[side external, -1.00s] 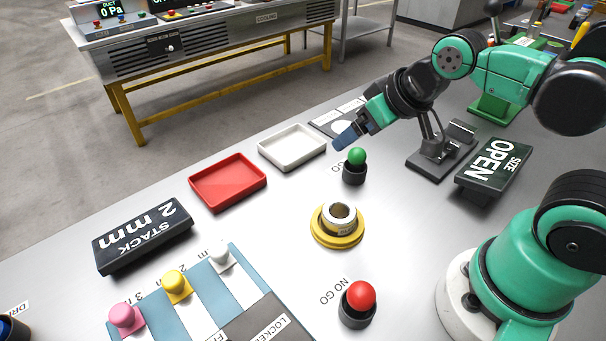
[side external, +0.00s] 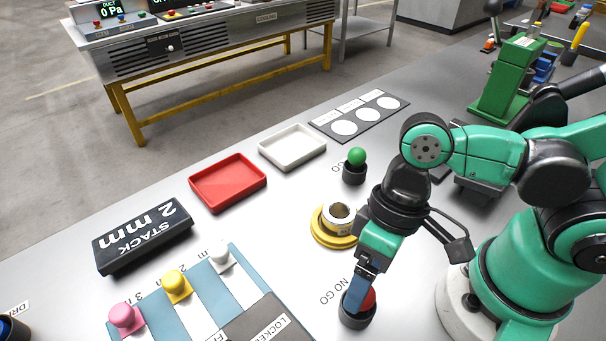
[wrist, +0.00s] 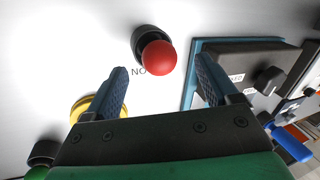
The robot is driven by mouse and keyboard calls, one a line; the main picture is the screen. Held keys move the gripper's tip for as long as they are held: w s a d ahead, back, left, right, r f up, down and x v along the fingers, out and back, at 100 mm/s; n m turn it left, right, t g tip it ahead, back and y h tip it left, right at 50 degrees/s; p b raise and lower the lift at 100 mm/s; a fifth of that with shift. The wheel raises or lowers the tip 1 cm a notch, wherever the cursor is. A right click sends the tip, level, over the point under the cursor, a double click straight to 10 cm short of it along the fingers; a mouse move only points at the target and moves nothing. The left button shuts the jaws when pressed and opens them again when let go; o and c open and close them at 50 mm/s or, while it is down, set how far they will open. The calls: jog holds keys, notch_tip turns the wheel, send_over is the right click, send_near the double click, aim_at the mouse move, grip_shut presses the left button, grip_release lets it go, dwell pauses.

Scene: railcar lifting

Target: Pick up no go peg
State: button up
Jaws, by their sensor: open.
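The no go peg has a red ball top (side external: 369,299) and stands in a black round holder (side external: 352,318) beside the "NO GO" label on the table. In the side view my gripper (side external: 354,303) hangs right over it, and its blue fingers hide part of the red top. In the wrist view the red top (wrist: 159,58) lies ahead of and between the two blue fingers of my gripper (wrist: 163,82), with the dark holder (wrist: 148,38) behind it. The fingers are apart and empty. I cannot tell whether a finger touches the peg.
The green-topped peg (side external: 356,157) stands in its holder farther back. A yellow base with a metal ring (side external: 338,218) lies between the two pegs. A blue-and-white board (side external: 205,282) with pink, yellow and white knobs is at left. Red (side external: 228,183) and white (side external: 292,148) trays sit behind.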

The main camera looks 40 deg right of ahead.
jog(key=shift+x, duration=0.85)
grip_shut()
